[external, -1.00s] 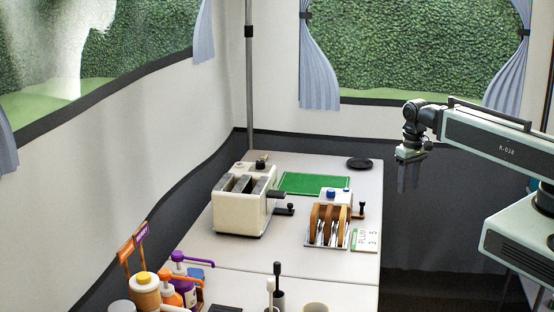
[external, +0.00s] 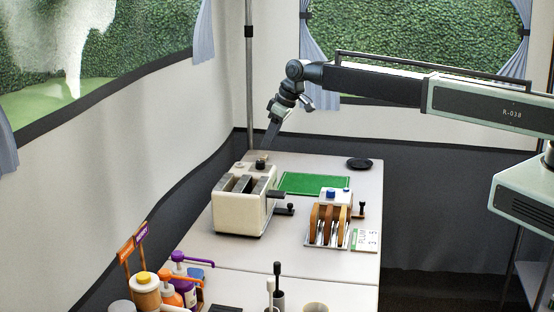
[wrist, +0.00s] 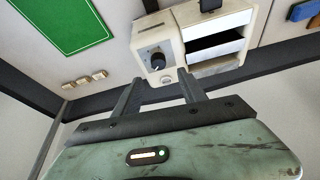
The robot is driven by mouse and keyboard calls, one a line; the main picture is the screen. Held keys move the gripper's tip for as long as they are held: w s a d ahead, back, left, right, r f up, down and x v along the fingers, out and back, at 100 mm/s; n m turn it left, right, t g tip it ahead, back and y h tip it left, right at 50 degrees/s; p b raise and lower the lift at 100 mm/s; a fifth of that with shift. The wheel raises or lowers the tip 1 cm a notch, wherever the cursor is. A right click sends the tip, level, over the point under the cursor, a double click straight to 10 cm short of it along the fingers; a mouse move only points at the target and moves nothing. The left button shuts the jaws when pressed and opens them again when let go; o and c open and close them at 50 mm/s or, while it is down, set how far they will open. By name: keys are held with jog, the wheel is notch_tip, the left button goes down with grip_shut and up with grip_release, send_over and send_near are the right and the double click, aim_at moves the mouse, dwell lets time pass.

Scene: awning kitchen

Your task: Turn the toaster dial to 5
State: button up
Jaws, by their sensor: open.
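The cream toaster (external: 240,212) stands on the white table, with dark slots on top and black levers on its right side. Its black dial (external: 261,161) shows at the far end, just below my gripper (external: 268,140). In the wrist view the dial (wrist: 158,60) is a round black knob on a cream housing beside the slots. My gripper (wrist: 158,80) is open and empty there, its fingertips apart on either side below the dial in the picture. I see no contact with the dial. The number the dial points to is too small to read.
A green mat (external: 313,183) lies right of the toaster. A rack with brown slices (external: 328,224) and a card reading "PLUM 3 5" (external: 365,239) stand nearer. A black disc (external: 358,163) lies at the back right. Bottles (external: 170,289) stand at the front left.

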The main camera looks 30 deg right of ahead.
aim_at(260, 161)
jog(key=b+x, duration=0.7)
jog(key=x, duration=0.1)
jog(key=shift+d+f, duration=0.15)
jog(key=shift+f, duration=0.05)
jog(key=shift+r, duration=0.1)
grip_shut()
